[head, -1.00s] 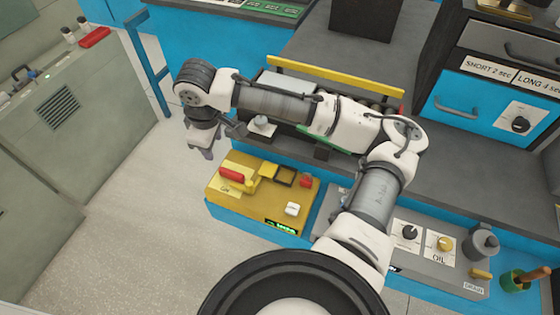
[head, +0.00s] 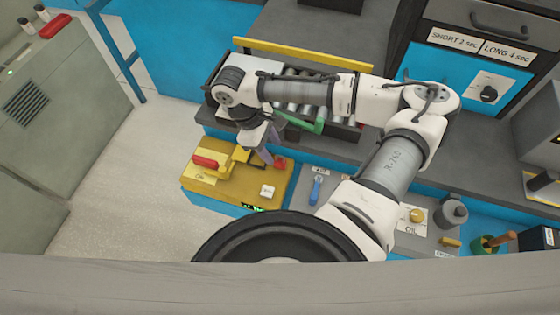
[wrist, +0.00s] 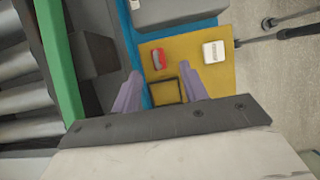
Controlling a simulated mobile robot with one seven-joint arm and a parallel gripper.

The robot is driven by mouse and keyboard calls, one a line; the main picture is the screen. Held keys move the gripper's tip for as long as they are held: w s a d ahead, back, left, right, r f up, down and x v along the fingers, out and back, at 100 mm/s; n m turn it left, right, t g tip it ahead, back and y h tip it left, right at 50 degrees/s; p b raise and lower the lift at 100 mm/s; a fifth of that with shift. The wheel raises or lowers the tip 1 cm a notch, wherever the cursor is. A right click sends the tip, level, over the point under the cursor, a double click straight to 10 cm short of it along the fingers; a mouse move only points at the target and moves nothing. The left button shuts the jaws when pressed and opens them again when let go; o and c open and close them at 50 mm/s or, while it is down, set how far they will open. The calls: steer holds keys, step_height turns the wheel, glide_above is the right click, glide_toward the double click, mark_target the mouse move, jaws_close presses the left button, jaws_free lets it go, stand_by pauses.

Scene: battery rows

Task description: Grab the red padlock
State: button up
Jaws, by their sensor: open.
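A small red block, which looks like the red padlock (head: 280,163), sits on the yellow panel (head: 225,190) near its back right corner. It also shows in the wrist view (wrist: 158,58), just beyond my fingertips and between their lines. My gripper (head: 264,153) hangs over the back of the yellow panel, left of the red block and close to it in the head view. In the wrist view my gripper (wrist: 162,78) has its two fingers spread, with nothing between them. The block's shackle cannot be made out.
The yellow panel also carries a red-handled lever (head: 205,161), a white button (head: 267,191) and a black square frame (wrist: 167,91). A green bar (wrist: 60,65) and metal rollers (wrist: 18,105) lie left in the wrist view. A blue-handled switch (head: 316,188) is right of the panel.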

steer(key=shift+b+x, duration=2.35)
steer(key=shift+x, duration=0.35)
steer(key=shift+w+a, duration=0.1)
steer(key=shift+w, duration=0.05)
jaws_close()
